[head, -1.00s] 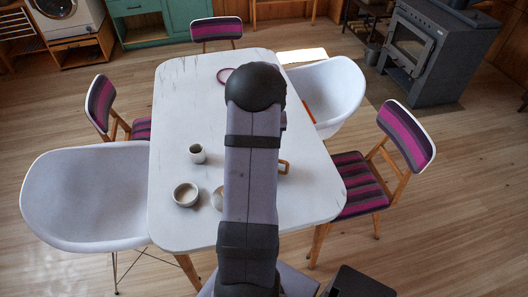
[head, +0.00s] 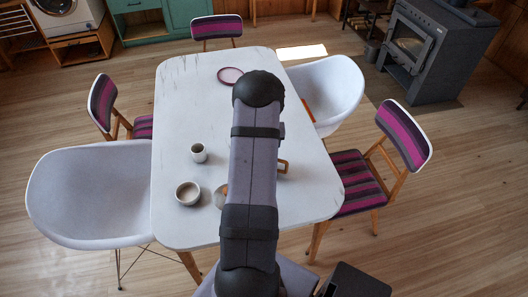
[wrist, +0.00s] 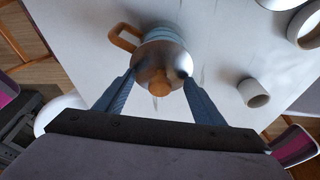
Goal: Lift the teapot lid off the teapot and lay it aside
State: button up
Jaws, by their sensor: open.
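The teapot shows in the wrist view with a blue-grey body (wrist: 158,33) and a wooden handle (wrist: 122,38) at its upper left. Its metallic grey lid (wrist: 165,53) sits on top, with a round wooden knob (wrist: 156,82). My gripper (wrist: 158,77) is open, with one finger on each side of the lid and knob. I cannot tell whether the fingers touch the lid. In the head view my arm hides most of the teapot and the gripper; only the wooden handle (head: 284,166) shows.
On the white table (head: 190,105) are a small cup (head: 198,153), a bowl (head: 187,193), a partly hidden dish (head: 219,197) and a pink-rimmed plate (head: 231,76). Chairs surround the table. The table's left back part is clear.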

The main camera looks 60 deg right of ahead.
jog(key=c, duration=1.2)
jog(key=shift+o, duration=0.2)
jog(key=shift+r, duration=0.15)
notch_tip(320, 180, up, 10)
jog(key=b, duration=0.3)
jog(key=shift+b, duration=0.4)
jog(key=s+d+f+m+g+b, duration=0.1)
jog(key=s+f+m+b, duration=0.2)
jog(key=s, duration=0.7)
jog(key=s+d+f+m+g+b, duration=0.1)
jog(key=s+f+m+b, duration=0.3)
jog(key=s, duration=0.7)
jog(key=shift+d+f+h+b, duration=0.25)
jog(key=shift+f+h+b, duration=0.05)
jog(key=shift+f+b, duration=1.15)
